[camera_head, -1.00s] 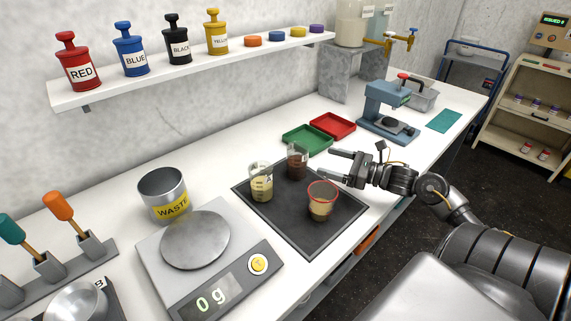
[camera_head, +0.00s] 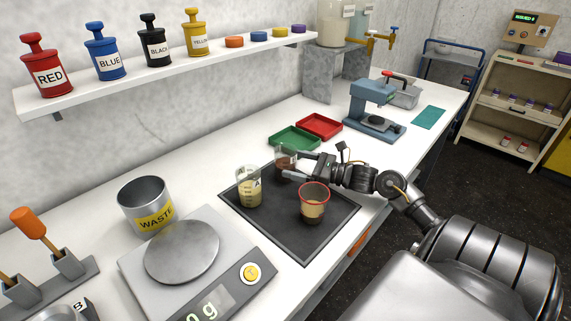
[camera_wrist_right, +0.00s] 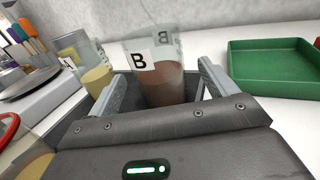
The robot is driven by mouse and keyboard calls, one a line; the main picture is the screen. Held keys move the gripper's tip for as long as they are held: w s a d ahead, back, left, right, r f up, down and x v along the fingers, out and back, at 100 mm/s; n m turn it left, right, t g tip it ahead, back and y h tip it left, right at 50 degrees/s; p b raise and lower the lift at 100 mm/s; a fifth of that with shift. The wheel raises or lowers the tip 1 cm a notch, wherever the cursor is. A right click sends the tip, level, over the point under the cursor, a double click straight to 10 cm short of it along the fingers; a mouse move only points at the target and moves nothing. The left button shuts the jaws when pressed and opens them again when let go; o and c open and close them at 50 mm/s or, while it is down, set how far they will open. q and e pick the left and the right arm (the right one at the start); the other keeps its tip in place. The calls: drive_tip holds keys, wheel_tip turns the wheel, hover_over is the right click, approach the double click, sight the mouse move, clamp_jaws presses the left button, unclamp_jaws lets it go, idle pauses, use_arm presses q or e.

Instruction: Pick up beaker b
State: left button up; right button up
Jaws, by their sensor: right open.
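Beaker B (camera_wrist_right: 165,84), a clear beaker with a "B" label and dark brown contents, stands upright at the back of the black tray (camera_head: 270,232). It also shows in the head view (camera_head: 285,165). My right gripper (camera_head: 301,166) is open with its fingers reaching to the beaker. In the right wrist view the beaker is between the two open fingers (camera_wrist_right: 158,92), with a gap visible on the right side. My left gripper is not in view.
A beaker with pale yellow contents (camera_head: 249,190) and a red-rimmed beaker (camera_head: 313,205) stand on the same tray, close to the right gripper. Green (camera_head: 294,138) and red (camera_head: 320,125) trays lie behind. A scale (camera_head: 220,275) and waste can (camera_head: 145,203) are to the left.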

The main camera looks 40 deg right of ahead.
sight(281, 161)
drive_tip(key=shift+w, duration=0.1)
drive_tip(key=p+x, duration=0.2)
drive_tip(key=x, duration=0.2)
drive_tip(key=shift+w+a, duration=0.2)
drive_tip(key=shift+a, duration=0.05)
drive_tip(key=shift+w+a+f, duration=0.15)
drive_tip(key=shift+w+f, duration=0.05)
drive_tip(key=shift+c, duration=0.3)
drive_tip(key=c, duration=1.2)
drive_tip(key=shift+o, duration=0.2)
drive_tip(key=shift+r, duration=0.15)
